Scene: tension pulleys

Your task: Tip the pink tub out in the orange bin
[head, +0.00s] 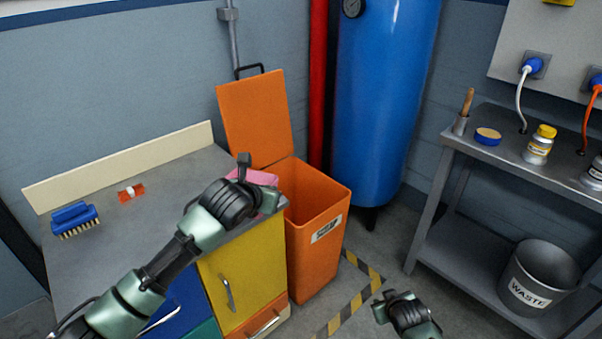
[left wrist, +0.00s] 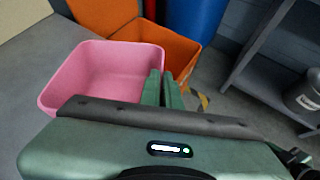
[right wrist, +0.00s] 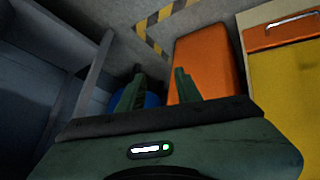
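The pink tub (head: 262,177) is at the bench's right end, beside the orange bin, mostly hidden behind my left gripper (head: 260,185) in the head view. In the left wrist view the tub (left wrist: 90,75) is upright, its visible inside bare; its near part is hidden. My left gripper (left wrist: 163,85) has its fingers close together on the tub's right wall, one inside and one outside. The orange bin (head: 318,245) stands open on the floor, its lid (head: 255,115) raised behind. My right gripper (right wrist: 158,85) is open and empty, low to the right of the bin.
The grey bench (head: 150,220) holds a blue brush (head: 73,218) and a small orange item (head: 131,193). A blue tank (head: 385,90) and red pipe (head: 318,80) stand behind the bin. A grey shelf (head: 505,155) and waste bucket (head: 540,275) are at right.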

